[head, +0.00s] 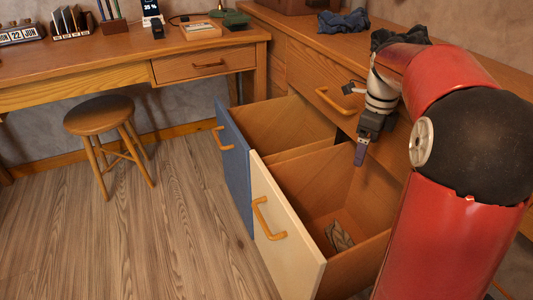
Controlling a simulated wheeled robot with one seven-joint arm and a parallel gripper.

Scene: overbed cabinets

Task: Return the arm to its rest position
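My red arm reaches up from the lower right and bends over toward the wooden cabinet. My gripper (360,155) points down above the open cream-fronted drawer (276,240). Its fingers look dark and narrow, and they are too small here to tell whether they are open or shut. I see nothing clearly held in it. A small grey patterned item (339,236) lies on the bottom of the cream-fronted drawer, below and apart from my gripper. My arm hides part of the cabinet front at the right.
A blue-fronted drawer (233,157) also stands open, behind the cream one. A closed drawer with a wooden handle (335,101) is near my wrist. Dark cloths (343,21) lie on the cabinet top. A desk (100,74) and stool (99,115) stand left; the floor between is clear.

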